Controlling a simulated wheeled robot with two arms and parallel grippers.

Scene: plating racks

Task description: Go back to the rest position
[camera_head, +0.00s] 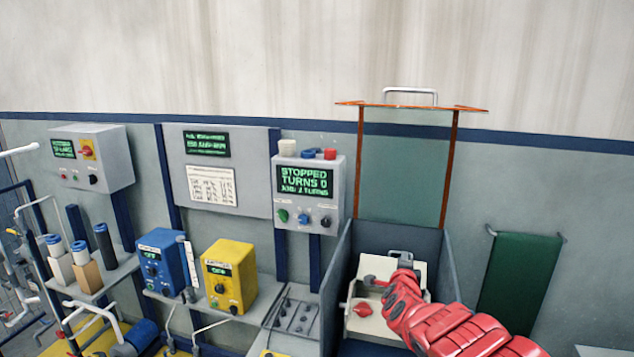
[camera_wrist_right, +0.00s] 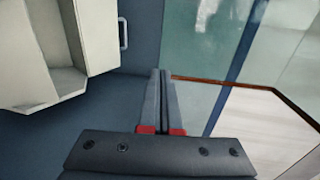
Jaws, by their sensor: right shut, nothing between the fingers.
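My right arm, red, comes in from the lower right in the head view and reaches into an open grey booth (camera_head: 335,272). My right gripper (camera_head: 401,257) is at the arm's far end, small and partly hidden by the arm there. In the right wrist view the right gripper (camera_wrist_right: 161,75) shows its two dark fingers shut together with nothing between them. A cream box (camera_head: 377,325) with a red knob stands in the booth beside the arm. It also shows at the upper left of the wrist view (camera_wrist_right: 95,35), apart from the fingers. My left gripper is not in view.
A clear panel in an orange frame (camera_head: 400,165) stands raised above the booth. A control box (camera_head: 310,205) reading "STOPPED TURNS 0" is left of it. Blue (camera_head: 163,262) and yellow (camera_head: 229,275) units stand on a shelf. A green panel (camera_head: 519,283) hangs at right.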

